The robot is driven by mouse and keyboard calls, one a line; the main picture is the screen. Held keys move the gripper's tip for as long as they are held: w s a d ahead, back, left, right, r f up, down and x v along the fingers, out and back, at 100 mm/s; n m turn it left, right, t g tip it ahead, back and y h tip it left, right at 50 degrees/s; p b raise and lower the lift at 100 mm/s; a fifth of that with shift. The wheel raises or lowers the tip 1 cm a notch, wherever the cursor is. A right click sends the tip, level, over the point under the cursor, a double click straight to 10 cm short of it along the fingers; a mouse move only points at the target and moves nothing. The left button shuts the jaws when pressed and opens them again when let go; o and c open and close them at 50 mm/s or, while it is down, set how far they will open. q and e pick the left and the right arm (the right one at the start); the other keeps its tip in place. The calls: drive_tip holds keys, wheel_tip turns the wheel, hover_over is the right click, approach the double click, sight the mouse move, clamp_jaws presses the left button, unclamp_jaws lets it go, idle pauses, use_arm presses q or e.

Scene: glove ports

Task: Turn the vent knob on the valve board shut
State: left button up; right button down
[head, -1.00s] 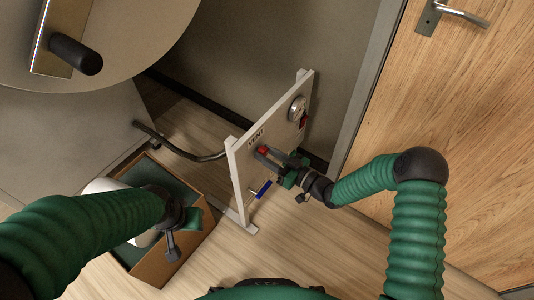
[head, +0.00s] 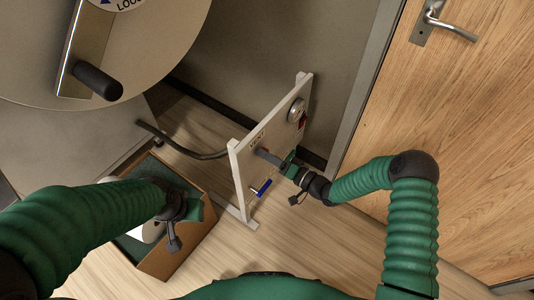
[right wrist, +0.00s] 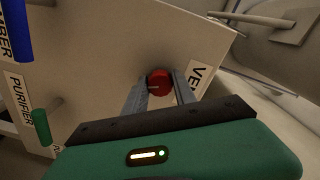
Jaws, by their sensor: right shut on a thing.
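The valve board (head: 246,190) is a pale upright panel on feet, in the middle of the head view. Its vent knob (right wrist: 160,82) is red and round, beside a partly covered VENT label (right wrist: 200,77) in the right wrist view. My right gripper (head: 263,153) is at the board, its two fingers (right wrist: 160,90) on either side of the knob and shut on it. In the head view the fingers mostly hide the knob.
A blue handle (head: 261,188), a round gauge (head: 297,110) and a red part (head: 302,122) are also on the board. A brown box (head: 180,250) with a white object stands left of it. A wooden door (head: 470,150) is at right; a large round hatch (head: 150,50) is upper left.

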drive_tip(key=shift+w+d+m+p, duration=0.15)
drive_tip(key=shift+m+p, duration=0.25)
drive_tip(key=shift+m, duration=1.8)
drive_tip(key=c, duration=1)
unclamp_jaws()
drive_tip(key=p+v, duration=0.3)
drive_tip(key=v, duration=1.3)
drive_tip(key=shift+d+p, duration=0.35)
drive_tip(key=shift+d, duration=0.05)
